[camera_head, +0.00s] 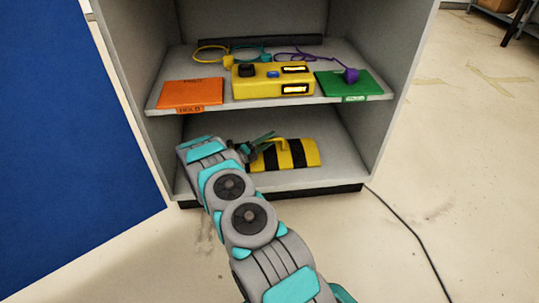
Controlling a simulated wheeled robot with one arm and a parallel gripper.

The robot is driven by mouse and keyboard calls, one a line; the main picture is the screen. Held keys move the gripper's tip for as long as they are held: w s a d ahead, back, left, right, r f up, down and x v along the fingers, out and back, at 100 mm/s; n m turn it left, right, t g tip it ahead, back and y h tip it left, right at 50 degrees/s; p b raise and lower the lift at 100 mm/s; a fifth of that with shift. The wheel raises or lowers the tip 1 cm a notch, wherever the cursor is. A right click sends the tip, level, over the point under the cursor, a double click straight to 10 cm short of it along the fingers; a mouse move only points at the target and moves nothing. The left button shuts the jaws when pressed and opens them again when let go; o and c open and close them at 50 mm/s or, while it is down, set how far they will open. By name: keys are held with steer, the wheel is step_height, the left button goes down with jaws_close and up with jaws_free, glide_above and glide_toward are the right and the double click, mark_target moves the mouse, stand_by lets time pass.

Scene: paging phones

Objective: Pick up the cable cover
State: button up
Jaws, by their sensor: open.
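The cable cover (299,154) is a yellow and black striped slab lying on the lower shelf of the grey cabinet. Its left end is partly hidden by my gripper and arm. My gripper (262,146) is inside the lower compartment, at the left end of the cover. It is open, and its fingers look close to or over the cover's left part. I cannot tell whether they touch it.
The upper shelf (218,115) sits above my gripper. It carries an orange pad (191,92), a yellow box (262,88) and a green pad (351,84). A purple plug (351,75) rests by the green pad. A blue panel (60,120) stands left. A black cable (413,232) crosses the floor at right.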

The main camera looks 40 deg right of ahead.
steer(key=shift+c, duration=0.2)
jaws_close()
stand_by(1.1)
